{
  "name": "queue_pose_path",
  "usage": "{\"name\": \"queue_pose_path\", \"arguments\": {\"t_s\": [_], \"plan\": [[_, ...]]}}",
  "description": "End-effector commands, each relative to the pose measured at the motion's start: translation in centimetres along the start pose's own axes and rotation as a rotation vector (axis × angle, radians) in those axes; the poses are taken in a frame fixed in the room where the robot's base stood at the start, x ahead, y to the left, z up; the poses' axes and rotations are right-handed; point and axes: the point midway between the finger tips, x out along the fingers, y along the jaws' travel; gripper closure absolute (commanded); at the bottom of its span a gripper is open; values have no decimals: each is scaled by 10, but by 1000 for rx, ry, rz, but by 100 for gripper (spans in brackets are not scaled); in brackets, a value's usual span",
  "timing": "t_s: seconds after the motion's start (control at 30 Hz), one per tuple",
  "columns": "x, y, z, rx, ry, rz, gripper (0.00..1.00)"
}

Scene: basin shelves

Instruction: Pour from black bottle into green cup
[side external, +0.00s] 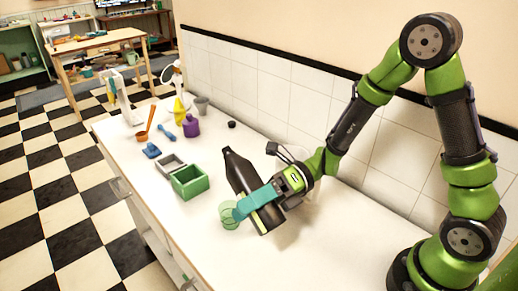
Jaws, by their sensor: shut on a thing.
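The black bottle (240,172) is in the side external view, tilted, with its neck toward the upper left and its base toward the lower right. My gripper (258,203) is shut around the lower part of the bottle, with a teal finger across it. The green cup (229,215) is a translucent round cup on the white counter, just left of the gripper finger. Part of it is hidden behind the finger. The bottle's neck points away from the cup. I cannot tell whether the bottle touches the counter.
A green square box (190,182) and a grey tray (171,166) lie left of the bottle. A purple container (191,126), blue and orange tools and a white stand are farther back. A tiled wall runs along the right. The near counter (330,240) is clear.

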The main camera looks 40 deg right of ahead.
Motion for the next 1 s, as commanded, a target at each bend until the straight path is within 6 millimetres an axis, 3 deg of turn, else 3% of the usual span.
{"name": "queue_pose_path", "arguments": {"t_s": [1.0], "plan": [[0,0,-4,60,8,1,69]]}}
